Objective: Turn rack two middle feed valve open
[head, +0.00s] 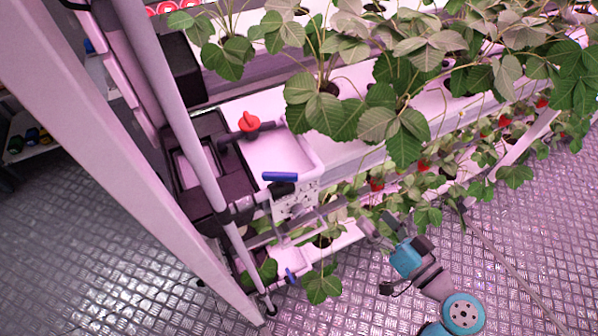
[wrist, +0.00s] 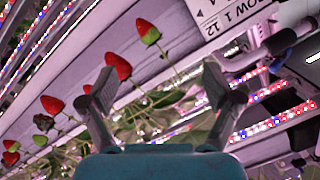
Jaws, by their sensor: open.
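In the head view a blue lever handle (head: 280,177) sits on a dark valve body at the end of the middle gutter. A red handle (head: 249,121) stands on a dark pipe above and left of it. A second blue handle (head: 290,275) is lower, by the bottom gutter. I cannot tell which handle belongs to rack two's middle feed. My gripper (head: 372,232) is right of and below the upper blue handle, apart from it, partly hidden by leaves. In the wrist view my gripper (wrist: 163,95) is open, with nothing between its fingers. No valve handle is clear there.
Strawberry plants (head: 400,90) hang over the gutters. Red berries (wrist: 118,66) hang close to the fingers in the wrist view. A white row sign (wrist: 232,14) and a grey pipe (wrist: 270,50) are at upper right. A rack post (head: 130,180) stands left. The metal floor (head: 520,250) is clear at right.

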